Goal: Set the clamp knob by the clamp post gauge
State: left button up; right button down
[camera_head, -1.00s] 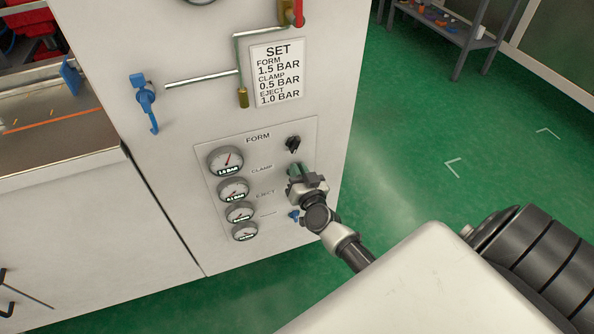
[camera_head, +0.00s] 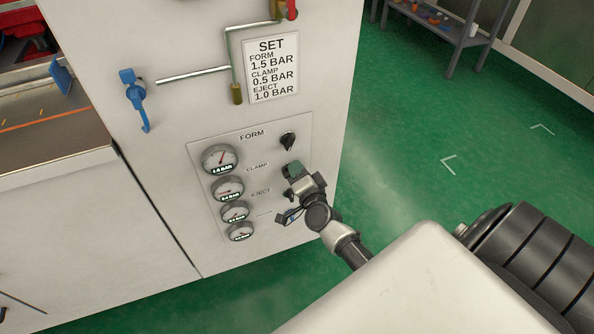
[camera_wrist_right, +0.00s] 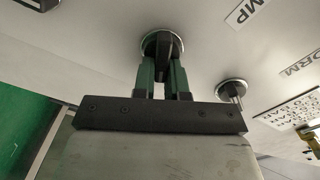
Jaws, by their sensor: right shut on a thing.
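The clamp knob (camera_wrist_right: 162,45) is black on a round plate. It shows between the green fingers in the right wrist view. My right gripper (camera_head: 293,172) is shut on it at the panel and hides most of it in the head view. The clamp gauge (camera_head: 228,189) is the second dial from the top, left of the gripper. Its digits are too small to read surely. The set card (camera_head: 271,68) reads form 1.5 bar, clamp 0.5 bar, eject 1.0 bar. My left gripper is not in view.
The form knob (camera_head: 288,141) sits just above my gripper, with the form gauge (camera_head: 220,158) to its left. Two smaller gauges lie below the clamp gauge. A blue valve handle (camera_head: 135,100) projects at upper left. Green floor (camera_head: 430,220) is open to the right.

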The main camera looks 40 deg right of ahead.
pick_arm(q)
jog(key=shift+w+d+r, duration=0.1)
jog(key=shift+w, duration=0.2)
pick_arm(e)
jog(key=shift+f+m, duration=0.15)
jog(key=shift+m, duration=0.25)
jog(key=c, duration=1.2)
grip_release()
jog(key=shift+o, duration=0.2)
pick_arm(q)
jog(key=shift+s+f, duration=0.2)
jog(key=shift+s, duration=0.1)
pick_arm(e)
jog(key=v, duration=1.1)
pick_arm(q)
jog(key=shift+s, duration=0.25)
pick_arm(e)
jog(key=shift+d, duration=0.15)
